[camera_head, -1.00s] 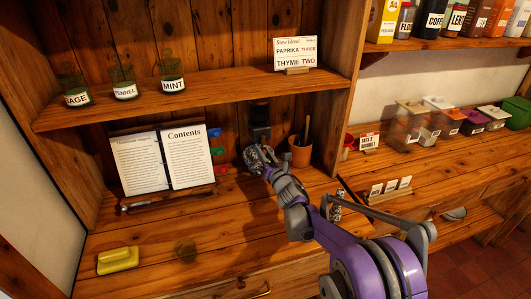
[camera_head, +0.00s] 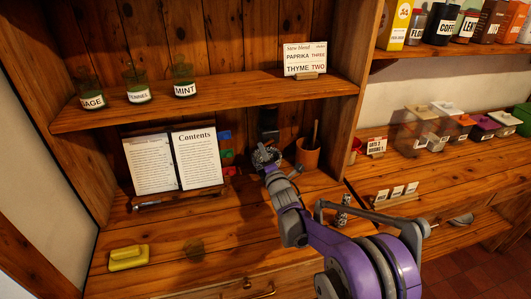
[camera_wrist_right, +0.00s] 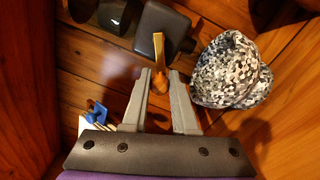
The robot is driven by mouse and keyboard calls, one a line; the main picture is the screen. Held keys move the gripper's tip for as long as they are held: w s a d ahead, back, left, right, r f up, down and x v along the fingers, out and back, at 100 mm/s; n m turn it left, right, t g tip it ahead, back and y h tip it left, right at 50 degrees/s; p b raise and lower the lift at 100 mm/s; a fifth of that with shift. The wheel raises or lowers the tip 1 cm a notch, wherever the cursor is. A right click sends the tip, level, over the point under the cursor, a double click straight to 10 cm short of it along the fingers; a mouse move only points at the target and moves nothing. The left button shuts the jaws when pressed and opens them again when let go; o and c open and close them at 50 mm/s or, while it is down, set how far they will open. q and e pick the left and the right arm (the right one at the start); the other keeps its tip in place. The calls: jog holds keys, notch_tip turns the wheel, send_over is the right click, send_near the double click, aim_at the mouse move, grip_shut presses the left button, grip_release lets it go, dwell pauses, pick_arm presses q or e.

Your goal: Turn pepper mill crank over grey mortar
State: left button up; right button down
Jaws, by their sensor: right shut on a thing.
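The black pepper mill (camera_head: 268,123) is fixed at the back of the lower bay. In the right wrist view its dark block (camera_wrist_right: 157,28) carries a brass crank arm (camera_wrist_right: 159,45). My right gripper (camera_wrist_right: 160,76) is shut on the crank's handle, whose end shows between the fingertips. The grey speckled mortar (camera_wrist_right: 228,72) is beside the fingers, to the right in that view. In the head view the mortar (camera_head: 265,157) is below the mill, partly hidden by my right wrist. My left gripper is not in view.
An open recipe book (camera_head: 172,163) leans left of the mill. An orange pot (camera_head: 308,152) with a stick in it stands close to the right. A yellow block (camera_head: 128,257) lies at the front left. The front of the counter is mostly clear.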

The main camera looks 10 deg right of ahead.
jog(key=m, duration=0.1)
jog(key=r+m, duration=0.1)
jog(key=m, duration=0.3)
jog(key=shift+a+r+h+p, duration=0.3)
jog(key=shift+r+h, duration=0.1)
jog(key=m, duration=0.2)
jog(key=r+m, duration=0.1)
jog(key=shift+d+r+m, duration=0.1)
jog(key=shift+r+m, duration=0.1)
jog(key=shift+m, duration=0.2)
jog(key=m, duration=0.1)
jog(key=r+m, duration=0.1)
jog(key=m, duration=0.1)
jog(key=m+h, duration=0.1)
jog(key=shift+d+r+m, duration=0.25)
jog(key=shift+d+m, duration=0.1)
jog(key=shift+m, duration=0.05)
jog(key=shift+d+r+m, duration=0.2)
jog(key=shift+m, duration=0.6)
jog(key=shift+d+r+m, duration=0.2)
jog(key=shift+d+m, duration=0.05)
jog(key=shift+m, duration=0.55)
jog(key=shift+d+r+m, duration=0.2)
jog(key=shift+m, duration=0.6)
jog(key=c, duration=0.7)
grip_release()
